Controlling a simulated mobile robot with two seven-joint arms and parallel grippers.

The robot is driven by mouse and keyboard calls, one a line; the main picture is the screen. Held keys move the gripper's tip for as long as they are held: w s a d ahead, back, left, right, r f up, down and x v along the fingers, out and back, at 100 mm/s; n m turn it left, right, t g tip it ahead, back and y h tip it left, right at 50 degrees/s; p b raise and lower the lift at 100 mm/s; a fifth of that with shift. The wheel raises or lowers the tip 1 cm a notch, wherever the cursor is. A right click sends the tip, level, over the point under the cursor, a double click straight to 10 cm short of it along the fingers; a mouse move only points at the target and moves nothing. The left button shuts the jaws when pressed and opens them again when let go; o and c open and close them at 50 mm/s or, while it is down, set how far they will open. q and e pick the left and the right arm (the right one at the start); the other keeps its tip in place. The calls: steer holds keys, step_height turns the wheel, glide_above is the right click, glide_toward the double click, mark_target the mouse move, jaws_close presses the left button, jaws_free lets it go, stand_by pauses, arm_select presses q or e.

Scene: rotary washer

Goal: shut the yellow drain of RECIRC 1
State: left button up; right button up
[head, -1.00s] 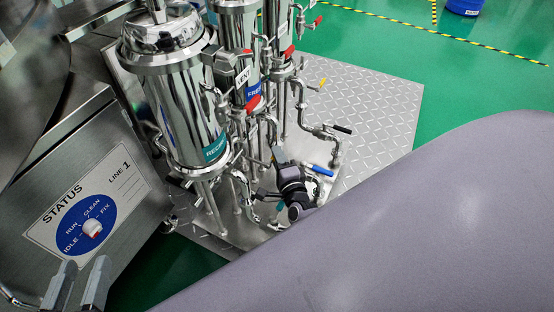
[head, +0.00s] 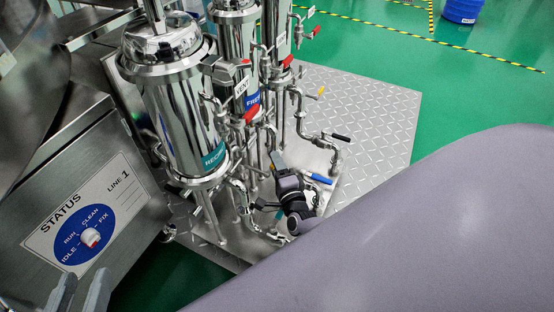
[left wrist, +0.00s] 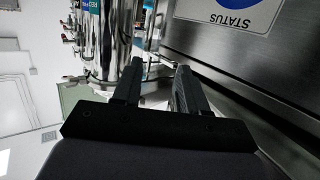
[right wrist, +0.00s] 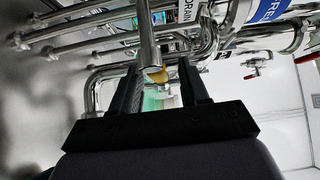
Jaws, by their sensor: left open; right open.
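The RECIRC filter housing (head: 170,105), a shiny steel cylinder with a teal label (head: 213,157), stands left of centre in the head view; its number is not readable. My right gripper (head: 268,182) is open beside the lower pipework, near the housing's foot. In the right wrist view a yellow part (right wrist: 158,75) shows between the fingers (right wrist: 160,85), partly behind a steel tube (right wrist: 148,40). A DRAIN tag (right wrist: 187,12) is just above it. I cannot tell contact or the handle's full angle. My left gripper (head: 80,285) is open and empty before the status panel.
The status panel (head: 88,212) with a dial is at left. More housings (head: 237,50) with red handles (head: 251,115) stand behind. A blue handle (head: 318,178), a black handle (head: 341,137) and a farther yellow handle (head: 322,91) stick out over the tread-plate floor (head: 385,115).

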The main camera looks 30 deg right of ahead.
steer(key=shift+r, duration=0.3)
steer(key=o, duration=0.6)
steer(key=r+p, duration=0.4)
steer(key=r, duration=0.1)
steer(key=r+p, duration=0.2)
steer(key=r, duration=0.1)
steer(key=shift+w+r, duration=0.15)
steer(key=shift+w, duration=0.1)
steer(key=r+p, duration=0.1)
steer(key=r, duration=0.2)
steer(key=r+p, duration=0.2)
steer(key=r, duration=0.1)
steer(key=shift+s+d+p, duration=0.1)
steer(key=shift+s+p, duration=0.1)
steer(key=shift+p, duration=0.1)
steer(key=c, duration=0.6)
arm_select(q)
steer(key=g+y+p, duration=0.1)
steer(key=a+r+g+y+p, duration=0.1)
steer(key=p, duration=0.1)
steer(key=shift+s+a+r+n+g, duration=0.2)
steer(key=shift+r+n+g, duration=0.1)
steer(key=shift+n+g, duration=0.1)
arm_select(e)
step_height(320, 180, up, 5)
steer(key=shift+r, duration=0.1)
steer(key=shift+s, duration=0.1)
